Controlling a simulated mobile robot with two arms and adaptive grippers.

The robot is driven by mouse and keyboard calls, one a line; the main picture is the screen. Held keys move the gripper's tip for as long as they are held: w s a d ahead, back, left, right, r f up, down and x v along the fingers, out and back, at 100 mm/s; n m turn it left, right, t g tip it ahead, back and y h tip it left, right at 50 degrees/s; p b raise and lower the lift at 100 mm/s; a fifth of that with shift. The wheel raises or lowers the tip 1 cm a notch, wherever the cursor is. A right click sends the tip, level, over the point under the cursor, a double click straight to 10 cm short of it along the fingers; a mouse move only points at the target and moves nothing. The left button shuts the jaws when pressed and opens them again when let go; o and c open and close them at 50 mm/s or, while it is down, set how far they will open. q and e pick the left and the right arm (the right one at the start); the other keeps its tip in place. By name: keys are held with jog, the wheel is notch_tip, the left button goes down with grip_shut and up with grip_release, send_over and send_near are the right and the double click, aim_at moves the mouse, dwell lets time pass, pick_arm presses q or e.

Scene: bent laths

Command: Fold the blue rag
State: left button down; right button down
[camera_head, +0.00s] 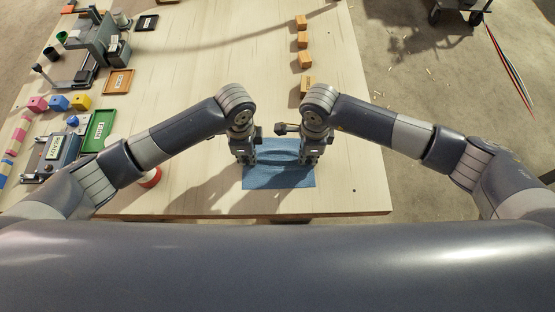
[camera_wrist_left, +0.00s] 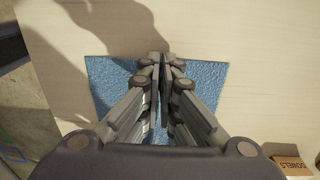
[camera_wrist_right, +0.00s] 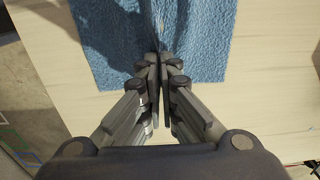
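The blue rag (camera_head: 279,179) lies near the front edge of the table, with a dark curved band across it between my grippers. My left gripper (camera_head: 245,162) is at the rag's left edge. In the left wrist view its fingers (camera_wrist_left: 157,58) are together at the edge of the rag (camera_wrist_left: 205,80). My right gripper (camera_head: 308,162) is at the right edge. In the right wrist view its fingers (camera_wrist_right: 160,60) are shut on the rag (camera_wrist_right: 210,40), and a crease runs away from the tips. The cloth between the fingertips is mostly hidden.
Several wooden blocks (camera_head: 303,40) stand in a row beyond the rag. The table's middle (camera_head: 200,70) is clear.

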pick_arm(q)
jog(key=shift+s, duration=0.1)
pick_arm(e)
jog(key=shift+s, duration=0.1)
